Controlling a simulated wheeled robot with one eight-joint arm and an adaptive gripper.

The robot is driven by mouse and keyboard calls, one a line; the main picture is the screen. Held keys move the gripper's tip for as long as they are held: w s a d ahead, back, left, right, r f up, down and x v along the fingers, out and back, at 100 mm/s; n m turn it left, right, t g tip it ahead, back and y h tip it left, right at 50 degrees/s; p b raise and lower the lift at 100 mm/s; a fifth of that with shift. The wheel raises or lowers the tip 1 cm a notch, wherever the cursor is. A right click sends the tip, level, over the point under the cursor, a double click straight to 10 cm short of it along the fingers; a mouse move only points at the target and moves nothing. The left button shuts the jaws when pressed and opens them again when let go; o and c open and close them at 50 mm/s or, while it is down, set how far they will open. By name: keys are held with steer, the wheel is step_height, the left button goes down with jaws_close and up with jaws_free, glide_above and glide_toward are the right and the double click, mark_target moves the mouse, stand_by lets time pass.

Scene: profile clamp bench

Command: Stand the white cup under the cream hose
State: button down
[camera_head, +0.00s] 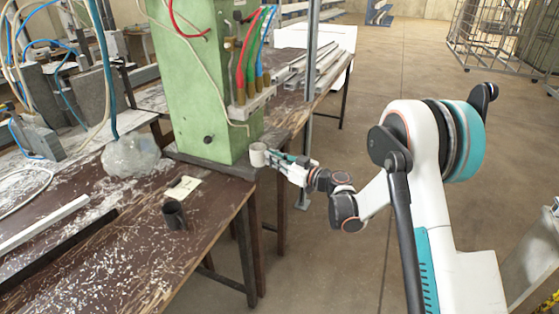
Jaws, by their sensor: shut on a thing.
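The white cup (257,154) is small and looks greyish-white. It is at the tip of my gripper (270,157), which is shut on it. The cup looks roughly upright, in front of the right lower corner of the green machine. Whether it touches the bench below is too small to tell. A cream hose (205,64) runs down the green machine's face and curls near the valve block, just above and left of the cup. Other cream hoses (105,75) hang at the far left.
The green machine (205,100) stands on the brown bench (130,245). A dark cylinder (174,215), a paper note (183,187) and a clear plastic bundle (130,156) are on the bench. A grey post (310,90) rises behind my gripper.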

mark_target(262, 157)
steer(key=shift+w+a+f, duration=0.1)
steer(key=shift+w+a, duration=0.2)
steer(key=shift+a, duration=0.5)
steer(key=shift+w+a, duration=0.25)
steer(key=shift+a, duration=0.55)
steer(key=shift+f, duration=0.3)
steer(key=c, duration=1.7)
jaws_free()
steer(key=shift+d, duration=0.1)
steer(key=shift+v, duration=4.9)
steer(key=shift+f, duration=0.1)
